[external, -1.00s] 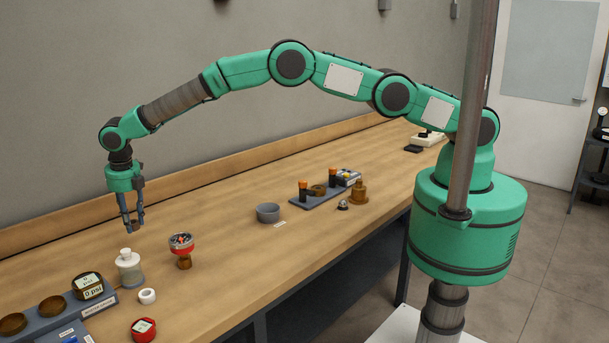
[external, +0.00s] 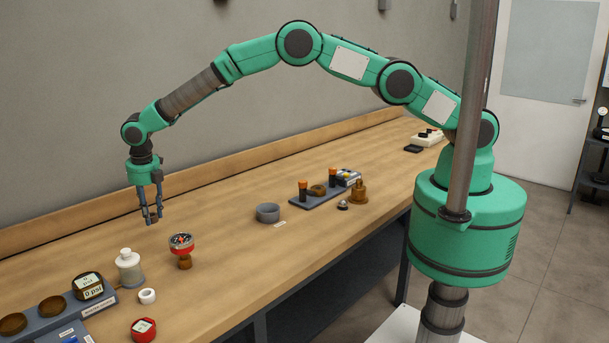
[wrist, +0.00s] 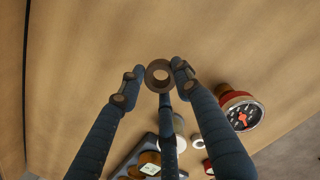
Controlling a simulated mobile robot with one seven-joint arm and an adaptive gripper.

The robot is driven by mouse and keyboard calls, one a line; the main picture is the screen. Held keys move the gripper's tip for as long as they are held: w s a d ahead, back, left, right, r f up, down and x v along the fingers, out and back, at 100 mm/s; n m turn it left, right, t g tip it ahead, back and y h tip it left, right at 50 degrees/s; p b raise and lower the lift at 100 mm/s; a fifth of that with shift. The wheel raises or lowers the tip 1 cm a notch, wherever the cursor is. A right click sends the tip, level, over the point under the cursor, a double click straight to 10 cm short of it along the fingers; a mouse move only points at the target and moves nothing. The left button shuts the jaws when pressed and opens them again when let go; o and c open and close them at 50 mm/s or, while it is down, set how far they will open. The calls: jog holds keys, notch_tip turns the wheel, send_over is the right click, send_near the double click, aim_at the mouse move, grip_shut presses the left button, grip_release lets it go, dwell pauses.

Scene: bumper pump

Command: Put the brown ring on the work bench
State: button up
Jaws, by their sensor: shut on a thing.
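The brown ring (wrist: 160,75) is held between the fingertips of my gripper (wrist: 157,74), its hole facing the wrist camera. In the external view my gripper (external: 152,218) points down over the left part of the work bench (external: 230,245), toward the back, with the ring a small dark shape at its fingertips. The ring looks clear of the bench, but the exact gap is hard to tell. The bench below the fingers looks bare.
A red-rimmed gauge on a brown stem (external: 181,250) and a white bottle (external: 129,268) stand nearby. A white ring (external: 147,296) and red gauge (external: 143,329) lie in front. A grey bowl (external: 268,213) and a loaded tray (external: 310,198) are farther right. Bare bench lies between.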

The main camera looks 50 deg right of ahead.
jog(key=s+d+f+m+b, duration=0.1)
jog(key=s+d, duration=0.3)
jog(key=d, duration=0.5)
jog(key=s+d+m+b, duration=0.1)
jog(key=s+d, duration=0.3)
jog(key=d, duration=0.6)
jog(key=s+d+f+m, duration=0.1)
jog(key=s+d, duration=0.2)
jog(key=d, duration=0.6)
jog(key=shift+m, duration=0.9)
jog(key=s+d+f, duration=0.1)
jog(key=s+d, duration=0.6)
jog(key=s, duration=0.1)
jog(key=s+d+b, duration=0.1)
jog(key=s+d, duration=0.7)
jog(key=s, duration=0.1)
jog(key=s+d+f+b, duration=0.1)
jog(key=s+d, duration=0.6)
jog(key=s, duration=0.1)
jog(key=shift+s+d+f, duration=0.3)
jog(key=shift+f, duration=0.05)
jog(key=shift+w, duration=0.15)
send_over(296, 221)
jog(key=shift+a+f+b, duration=0.1)
jog(key=shift+f+b, duration=0.3)
jog(key=shift+f, duration=0.35)
jog(key=shift+f+b, duration=0.35)
jog(key=shift+f, duration=1.4)
